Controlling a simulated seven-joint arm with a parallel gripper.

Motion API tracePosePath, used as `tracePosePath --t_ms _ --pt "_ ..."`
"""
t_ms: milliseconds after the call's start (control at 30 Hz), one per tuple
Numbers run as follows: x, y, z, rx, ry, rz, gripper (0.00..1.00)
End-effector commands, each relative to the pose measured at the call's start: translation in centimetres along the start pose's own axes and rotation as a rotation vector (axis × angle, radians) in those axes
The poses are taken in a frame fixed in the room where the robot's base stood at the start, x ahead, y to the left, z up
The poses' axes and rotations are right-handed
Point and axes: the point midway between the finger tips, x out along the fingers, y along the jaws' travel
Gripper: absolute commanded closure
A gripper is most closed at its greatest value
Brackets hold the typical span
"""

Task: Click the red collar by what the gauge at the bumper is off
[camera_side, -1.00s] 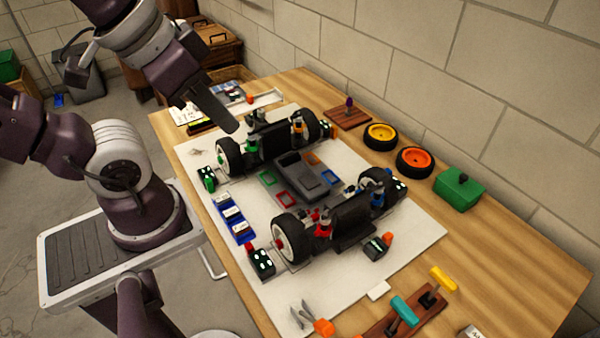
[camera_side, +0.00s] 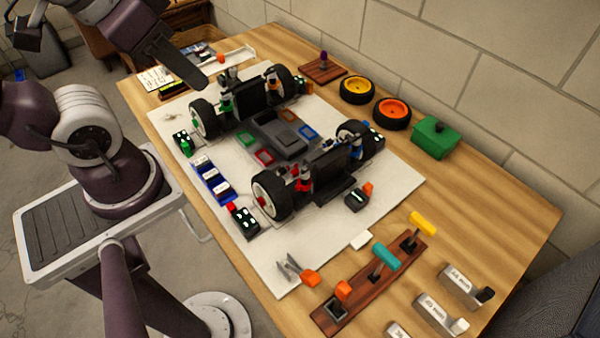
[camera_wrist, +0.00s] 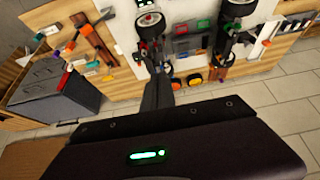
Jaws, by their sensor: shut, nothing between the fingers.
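The chassis car (camera_side: 283,138) stands on a white mat in the side view. A red-collared damper (camera_side: 303,179) is beside the near wheel; a small red part also shows in the wrist view (camera_wrist: 144,46). A black gauge (camera_side: 356,198) with a pale lit display lies at the car's near end; its reading is too small to tell. My gripper (camera_side: 203,86) is shut and empty, above the far-left end of the car, apart from the red collar. In the wrist view its dark finger (camera_wrist: 157,95) points toward the table.
Black dotted boxes stand by the wheels, one at the near left (camera_side: 243,221). Blue trays (camera_side: 211,181) lie left of the car. Two loose wheels (camera_side: 392,113), a green box (camera_side: 436,138) and a wooden tool rack (camera_side: 375,277) are right and front.

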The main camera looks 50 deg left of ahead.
Motion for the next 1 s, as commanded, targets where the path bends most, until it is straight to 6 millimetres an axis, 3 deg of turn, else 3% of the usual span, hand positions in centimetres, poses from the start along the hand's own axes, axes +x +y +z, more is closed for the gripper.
tracePosePath --t_ms 467,500,633,733,867,1000 --pt "0.0 0.0 0.0 0.000 0.000 0.000 1.00" --pt "0.0 0.0 0.0 0.000 0.000 0.000 0.98" --pt "0.9 0.0 -0.9 -0.014 -0.034 -0.008 0.72" --pt "3.9 0.4 -3.1 -0.055 -0.121 -0.027 0.53" --pt "10.5 1.7 -5.6 -0.121 -0.252 -0.051 0.51" --pt "18.2 3.9 -5.4 -0.186 -0.378 -0.061 0.51"
